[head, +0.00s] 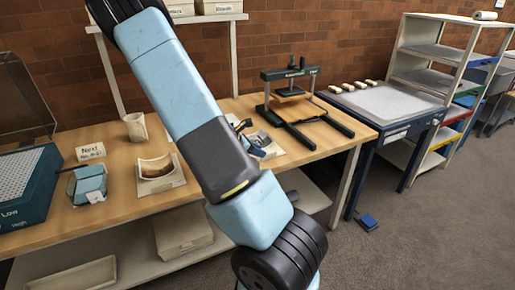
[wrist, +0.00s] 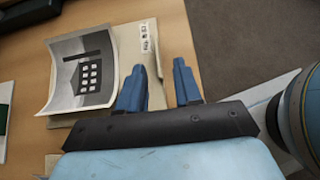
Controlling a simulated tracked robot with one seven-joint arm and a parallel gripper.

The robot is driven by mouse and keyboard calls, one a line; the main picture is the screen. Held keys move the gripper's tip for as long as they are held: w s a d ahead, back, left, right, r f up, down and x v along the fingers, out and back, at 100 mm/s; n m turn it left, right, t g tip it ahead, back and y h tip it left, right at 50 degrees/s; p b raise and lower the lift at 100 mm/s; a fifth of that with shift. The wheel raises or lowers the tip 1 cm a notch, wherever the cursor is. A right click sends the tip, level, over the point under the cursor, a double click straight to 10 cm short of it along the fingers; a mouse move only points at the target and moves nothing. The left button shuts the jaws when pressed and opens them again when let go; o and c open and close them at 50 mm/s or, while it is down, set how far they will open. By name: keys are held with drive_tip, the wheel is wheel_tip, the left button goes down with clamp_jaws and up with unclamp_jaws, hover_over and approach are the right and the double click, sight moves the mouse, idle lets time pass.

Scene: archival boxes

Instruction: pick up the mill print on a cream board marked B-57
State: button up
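The mill print (wrist: 82,72), a grey picture of a building with a chimney and lit windows on curled white paper, lies on a cream board (wrist: 126,42) in the wrist view. A small tag (wrist: 147,38) on the board's upper right has marks too small to read surely. My gripper (wrist: 160,66) is open. Its left blue finger overlaps the board and its right finger shows past the board's right edge, over the wood. I cannot tell whether either finger touches the board. In the head view, my arm hides most of this board, and my gripper (head: 250,140) shows beside it.
A blue table (head: 385,105) stands to the right. Grey floor (head: 430,235) is open in front.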

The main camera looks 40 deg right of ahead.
drive_tip(key=shift+w+x, duration=0.15)
drive_tip(key=shift+x, duration=1.15)
drive_tip(key=shift+w+x, duration=0.1)
drive_tip(key=shift+x, duration=1.2)
clamp_jaws()
